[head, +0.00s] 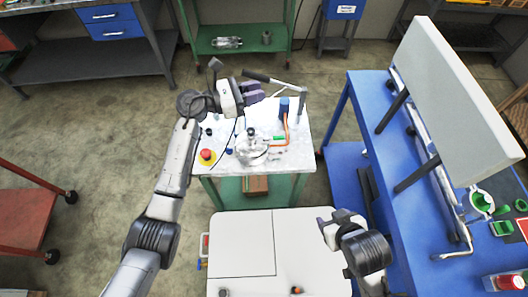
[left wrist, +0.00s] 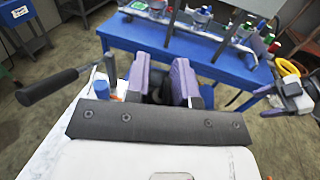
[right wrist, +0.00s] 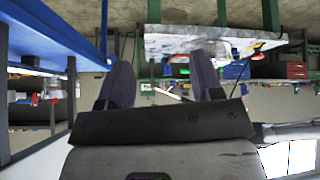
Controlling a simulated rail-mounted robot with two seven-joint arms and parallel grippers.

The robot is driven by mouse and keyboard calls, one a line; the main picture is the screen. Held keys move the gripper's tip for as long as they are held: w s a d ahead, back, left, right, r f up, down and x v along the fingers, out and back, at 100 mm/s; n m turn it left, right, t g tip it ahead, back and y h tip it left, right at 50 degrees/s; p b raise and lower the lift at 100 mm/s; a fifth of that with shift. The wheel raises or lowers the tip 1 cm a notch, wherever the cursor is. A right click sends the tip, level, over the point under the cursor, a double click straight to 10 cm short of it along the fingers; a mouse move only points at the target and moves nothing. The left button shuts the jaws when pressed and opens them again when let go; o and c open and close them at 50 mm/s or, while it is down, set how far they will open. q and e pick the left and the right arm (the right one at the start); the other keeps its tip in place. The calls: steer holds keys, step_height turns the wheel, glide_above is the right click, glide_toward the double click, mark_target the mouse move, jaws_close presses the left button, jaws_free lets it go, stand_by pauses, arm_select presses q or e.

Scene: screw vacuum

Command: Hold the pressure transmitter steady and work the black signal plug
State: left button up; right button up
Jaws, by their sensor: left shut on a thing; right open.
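A silver round device (head: 251,148) with a dark top stands on the small marble-topped table; it may be the pressure transmitter. A thin black cable (head: 233,135) curves over the tabletop from near my left arm. I cannot make out the black signal plug for certain. My left gripper (head: 257,92) is above the table's back edge, apart from the silver device. It is shut on a small dark thing, mostly hidden between its purple fingers in the left wrist view (left wrist: 160,85). My right gripper (head: 335,219) is open and empty in front of the table, also in the right wrist view (right wrist: 162,75).
A black-handled lever (head: 257,76) rises beside my left gripper. A blue cylinder (head: 285,105) with an orange tube, a green connector (head: 279,137) and a red-topped button (head: 206,155) are on the table. A blue bench (head: 376,105) with a tilted panel stands right.

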steer(key=w+a+r+n+g+y, duration=0.15)
steer(key=w+a+y, duration=0.3)
steer(key=a, duration=0.65)
steer(key=w+a+r+n+g+y, duration=0.15)
steer(key=w+a+y, duration=0.35)
steer(key=a, duration=0.5)
steer(key=n+t+h, duration=0.4)
steer(key=n+t, duration=0.9)
steer(key=n, duration=2.1)
glide_toward(250, 130)
steer(key=x, duration=1.1)
steer(key=shift+f, duration=0.15)
